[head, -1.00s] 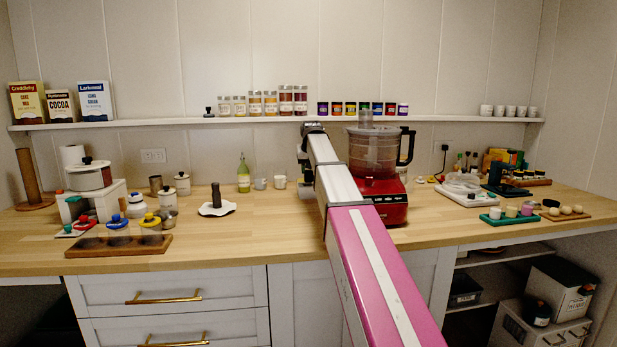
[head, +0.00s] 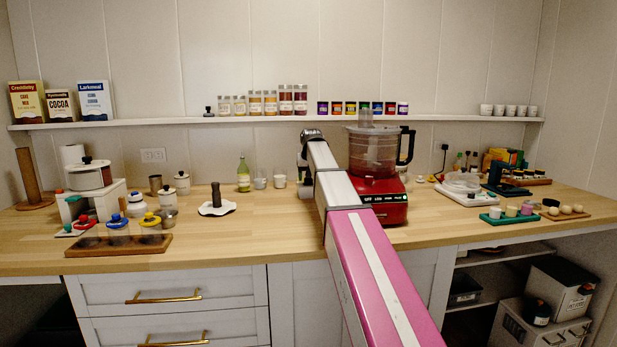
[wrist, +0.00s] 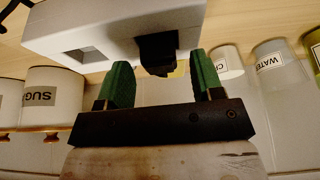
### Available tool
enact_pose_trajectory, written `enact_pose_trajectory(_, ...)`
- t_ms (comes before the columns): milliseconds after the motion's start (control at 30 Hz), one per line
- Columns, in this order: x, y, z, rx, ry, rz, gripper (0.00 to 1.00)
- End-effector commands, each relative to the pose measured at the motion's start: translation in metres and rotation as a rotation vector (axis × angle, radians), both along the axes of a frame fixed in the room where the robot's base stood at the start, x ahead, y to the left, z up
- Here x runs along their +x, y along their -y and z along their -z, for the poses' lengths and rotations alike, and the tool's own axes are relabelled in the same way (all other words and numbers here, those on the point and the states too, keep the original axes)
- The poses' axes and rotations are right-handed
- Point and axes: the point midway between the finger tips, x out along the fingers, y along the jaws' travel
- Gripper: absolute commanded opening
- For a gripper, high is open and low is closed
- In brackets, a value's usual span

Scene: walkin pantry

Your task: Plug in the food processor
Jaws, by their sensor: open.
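The red food processor (head: 375,185) with its clear bowl stands on the counter, right of my arm, in the head view. My gripper is hidden behind my arm in the head view. In the wrist view my gripper (wrist: 161,80) is open with two green fingers. A small black piece (wrist: 157,52), possibly a plug, shows beyond and between the fingertips. It is against a pale grey block (wrist: 110,30) with a rectangular recess. I cannot tell whether the fingers touch it.
A black plug (head: 444,147) sits on the wall at right. A green bottle (head: 243,175) and small cups stand left of my arm. A white canister (wrist: 53,95) and a water glass (wrist: 280,75) show in the wrist view.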

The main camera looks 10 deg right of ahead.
Motion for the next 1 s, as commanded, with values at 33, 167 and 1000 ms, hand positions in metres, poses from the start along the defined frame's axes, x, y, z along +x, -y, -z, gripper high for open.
enact_pose_trajectory(33, 0.0, 0.0, -0.003, 0.0, 0.0, 0.0, 0.61)
enact_pose_trajectory(167, -0.006, 0.0, -0.016, 0.0, 0.002, 0.0, 0.61)
enact_pose_trajectory(1000, -0.046, 0.0, -0.113, 0.0, 0.0, 0.0, 0.61)
